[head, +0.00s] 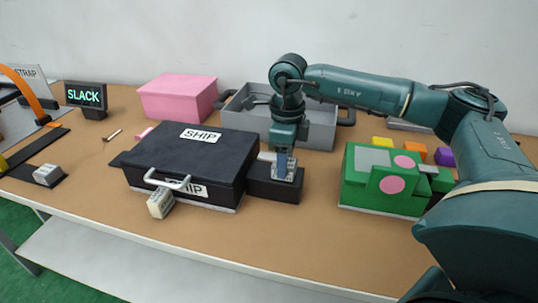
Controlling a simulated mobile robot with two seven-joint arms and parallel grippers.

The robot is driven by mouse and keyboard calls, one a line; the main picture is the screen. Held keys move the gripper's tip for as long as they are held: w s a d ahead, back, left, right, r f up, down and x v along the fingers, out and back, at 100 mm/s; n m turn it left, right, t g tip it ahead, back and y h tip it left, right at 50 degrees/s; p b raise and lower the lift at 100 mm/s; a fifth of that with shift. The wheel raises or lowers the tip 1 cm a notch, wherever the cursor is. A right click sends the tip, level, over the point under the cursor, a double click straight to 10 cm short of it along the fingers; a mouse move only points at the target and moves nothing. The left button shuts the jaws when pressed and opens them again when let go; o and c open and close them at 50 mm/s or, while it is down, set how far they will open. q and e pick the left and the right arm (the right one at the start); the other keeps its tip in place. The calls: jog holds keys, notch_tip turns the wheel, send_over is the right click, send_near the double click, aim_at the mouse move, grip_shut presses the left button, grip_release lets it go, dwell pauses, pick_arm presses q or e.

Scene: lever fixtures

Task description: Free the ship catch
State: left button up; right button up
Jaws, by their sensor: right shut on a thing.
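The black case marked SHIP (185,155) lies closed on the table left of centre, with a light grey handle (167,180) on its front. A low black block (262,191) sits against the case's right side, with a small light grey part showing beside my fingers. My right gripper (284,174) points down over this block and is shut on a small part there, which I take to be the ship catch. The fingers hide most of that part, so its position cannot be told. My left gripper is not in view.
A white tag (160,203) is at the handle. A pink box (178,97) and a grey bin (318,130) stand behind. A green box (375,190) is on the right. A SLACK display (86,95) and an orange strap (27,92) are left. The front table strip is clear.

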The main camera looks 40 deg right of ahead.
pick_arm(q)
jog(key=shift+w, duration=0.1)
pick_arm(e)
jog(key=shift+s+d, duration=0.1)
jog(key=shift+s, duration=0.05)
jog(key=o, duration=1.4)
pick_arm(q)
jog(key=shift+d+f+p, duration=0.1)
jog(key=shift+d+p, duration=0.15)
jog(key=shift+p, duration=0.3)
pick_arm(e)
notch_tip(320, 180, up, 13)
jog(key=shift+r, duration=0.1)
